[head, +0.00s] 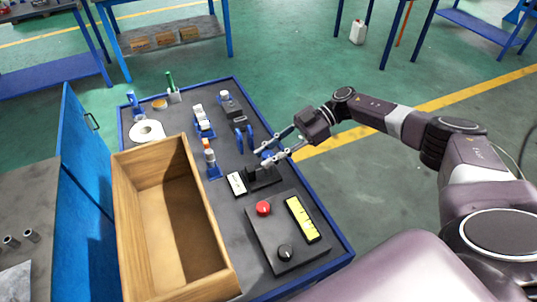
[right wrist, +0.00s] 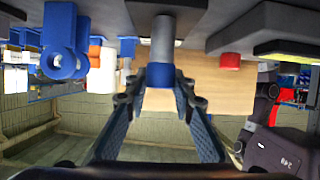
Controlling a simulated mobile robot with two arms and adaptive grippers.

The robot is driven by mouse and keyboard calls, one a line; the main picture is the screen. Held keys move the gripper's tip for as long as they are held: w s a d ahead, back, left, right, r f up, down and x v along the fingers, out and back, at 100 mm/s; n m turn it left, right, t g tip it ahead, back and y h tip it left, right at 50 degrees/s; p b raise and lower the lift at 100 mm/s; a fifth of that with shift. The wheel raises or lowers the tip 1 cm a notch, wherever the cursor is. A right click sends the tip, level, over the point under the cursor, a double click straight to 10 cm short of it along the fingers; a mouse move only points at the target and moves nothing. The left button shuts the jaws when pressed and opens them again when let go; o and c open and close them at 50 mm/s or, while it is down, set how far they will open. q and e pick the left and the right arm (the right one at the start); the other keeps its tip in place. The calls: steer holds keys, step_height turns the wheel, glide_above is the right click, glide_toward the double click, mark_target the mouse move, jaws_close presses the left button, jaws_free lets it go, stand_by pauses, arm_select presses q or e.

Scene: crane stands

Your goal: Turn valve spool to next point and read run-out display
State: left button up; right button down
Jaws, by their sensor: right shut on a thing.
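My right gripper (head: 265,157) reaches in from the right over the bench's right side. In the right wrist view, its two fingers (right wrist: 163,92) are on either side of a grey cylinder with a blue end, which I take for the valve spool (right wrist: 162,48). It is shut on this part. In the head view the fingers largely hide the spool. A small dark block with a white face (head: 237,184), possibly the run-out display, stands just left of and below the fingers. Its reading is too small to make out. My left gripper is not in view.
A control box with a red button (head: 263,208), black knob (head: 285,252) and yellow panel (head: 302,218) sits at the front right. A large open wooden box (head: 185,152) fills the left front.

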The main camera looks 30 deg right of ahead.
steer(key=c, duration=1.6)
jaws_free()
steer(key=v, duration=1.2)
steer(key=shift+w+f, duration=0.1)
steer(key=shift+w, duration=0.05)
